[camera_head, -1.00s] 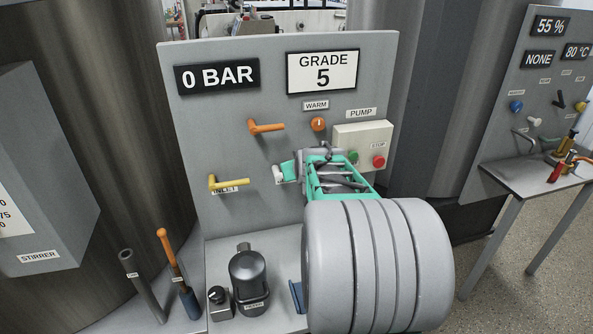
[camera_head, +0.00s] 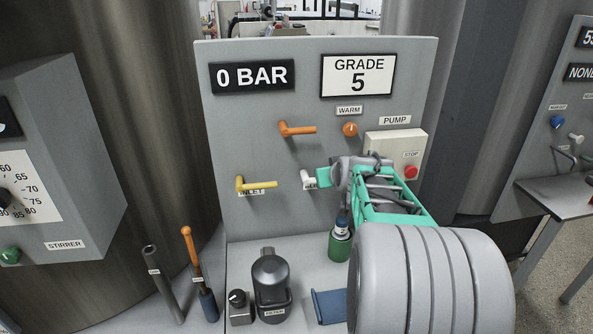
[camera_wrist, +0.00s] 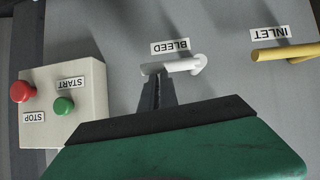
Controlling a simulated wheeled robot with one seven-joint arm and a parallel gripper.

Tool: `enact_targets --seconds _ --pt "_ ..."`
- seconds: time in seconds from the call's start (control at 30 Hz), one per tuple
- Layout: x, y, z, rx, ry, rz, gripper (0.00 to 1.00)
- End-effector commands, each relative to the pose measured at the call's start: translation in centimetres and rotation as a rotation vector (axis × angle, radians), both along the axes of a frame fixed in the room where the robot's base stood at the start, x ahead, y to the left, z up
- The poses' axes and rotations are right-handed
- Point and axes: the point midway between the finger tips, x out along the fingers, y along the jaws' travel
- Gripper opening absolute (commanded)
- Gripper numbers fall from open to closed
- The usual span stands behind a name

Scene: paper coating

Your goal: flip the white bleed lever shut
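The white bleed lever (camera_head: 307,180) is on the grey panel, right of the yellow inlet lever. In the wrist view the white lever (camera_wrist: 186,66) lies roughly level, its handle running left from its pivot, below the BLEED label. My gripper (camera_head: 324,178) is just right of the lever in the head view, and its green part hides the handle's end. In the wrist view my gripper's dark fingers (camera_wrist: 157,88) are together, with tips at the handle's free end. They look shut with nothing between them; whether they touch the handle is unclear.
The yellow inlet lever (camera_head: 257,184) and orange lever (camera_head: 298,130) stick out nearby. The pump box (camera_head: 388,142) with its red stop button (camera_head: 411,172) is right of my gripper. A black filter (camera_head: 270,284) and a green bottle (camera_head: 340,244) stand on the shelf below.

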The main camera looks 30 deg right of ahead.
Motion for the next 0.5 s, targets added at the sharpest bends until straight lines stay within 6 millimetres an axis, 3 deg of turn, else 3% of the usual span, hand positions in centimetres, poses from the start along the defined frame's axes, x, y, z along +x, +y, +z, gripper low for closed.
enact_targets --seconds 0.17,0.3,0.5 --pt "-0.2 0.1 1.6 -0.002 -0.001 -0.001 0.0" --pt "-0.4 0.5 4.8 -0.004 -0.004 0.003 0.0" --pt "-4.6 1.8 6.8 -0.004 -0.005 0.002 0.0"
